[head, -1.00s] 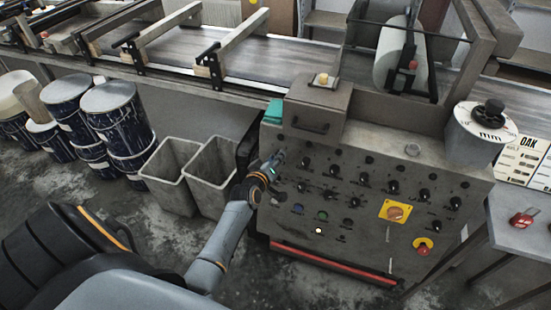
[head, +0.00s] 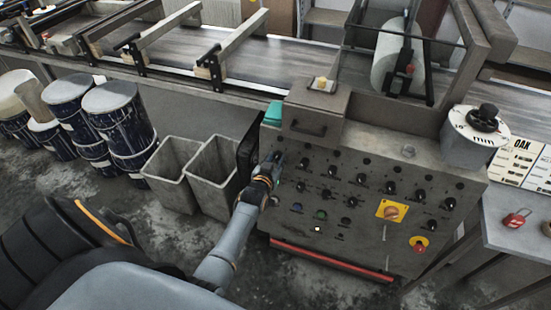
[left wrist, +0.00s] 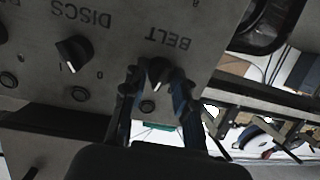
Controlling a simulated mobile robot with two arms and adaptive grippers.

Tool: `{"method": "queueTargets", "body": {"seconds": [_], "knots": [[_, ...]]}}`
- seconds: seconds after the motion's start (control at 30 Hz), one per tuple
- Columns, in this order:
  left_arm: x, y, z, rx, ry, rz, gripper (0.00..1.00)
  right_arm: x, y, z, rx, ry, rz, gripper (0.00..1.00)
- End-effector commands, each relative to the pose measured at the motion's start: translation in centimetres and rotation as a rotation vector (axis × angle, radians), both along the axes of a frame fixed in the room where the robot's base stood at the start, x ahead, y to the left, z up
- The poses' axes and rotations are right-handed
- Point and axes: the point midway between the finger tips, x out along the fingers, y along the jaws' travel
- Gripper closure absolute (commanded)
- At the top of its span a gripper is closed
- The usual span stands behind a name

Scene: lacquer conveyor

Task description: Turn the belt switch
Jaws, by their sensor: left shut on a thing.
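The belt switch (left wrist: 158,68) is a small black knob with a white mark, beside the upside-down word BELT in the left wrist view. My left gripper (left wrist: 155,78) is shut on it, with one finger on each side. In the head view my left gripper (head: 276,157) is at the upper left of the grey control panel (head: 375,235) and hides the belt switch there. A similar black knob (left wrist: 73,52) labelled DISCS is beside it, apart from the fingers. My right gripper is not in view.
Two grey bins (head: 212,172) and dark drums (head: 118,120) stand to the left. The conveyor (head: 270,60) runs behind.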

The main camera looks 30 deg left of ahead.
Motion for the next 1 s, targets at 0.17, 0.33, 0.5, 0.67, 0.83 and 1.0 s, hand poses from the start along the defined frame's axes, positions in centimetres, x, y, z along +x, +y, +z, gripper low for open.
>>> {"method": "queueTargets", "body": {"seconds": [0.17,0.33,0.5,0.67,0.83,1.0], "knots": [[0.00,-0.10,-0.14,0.123,0.030,-0.023,1.00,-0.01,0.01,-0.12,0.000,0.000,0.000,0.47],[0.00,-0.09,-0.16,0.213,0.052,-0.040,1.00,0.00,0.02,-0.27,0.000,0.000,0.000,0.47],[-0.01,-0.10,-0.17,0.267,0.065,-0.050,1.00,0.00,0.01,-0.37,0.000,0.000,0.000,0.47],[-0.01,-0.11,-0.16,0.293,0.071,-0.054,1.00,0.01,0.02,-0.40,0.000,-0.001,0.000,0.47],[-0.01,-0.11,-0.15,0.300,0.073,-0.057,1.00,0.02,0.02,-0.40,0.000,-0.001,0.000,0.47],[-0.01,-0.10,-0.15,0.301,0.074,-0.057,1.00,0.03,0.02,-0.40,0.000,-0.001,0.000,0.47]]}}
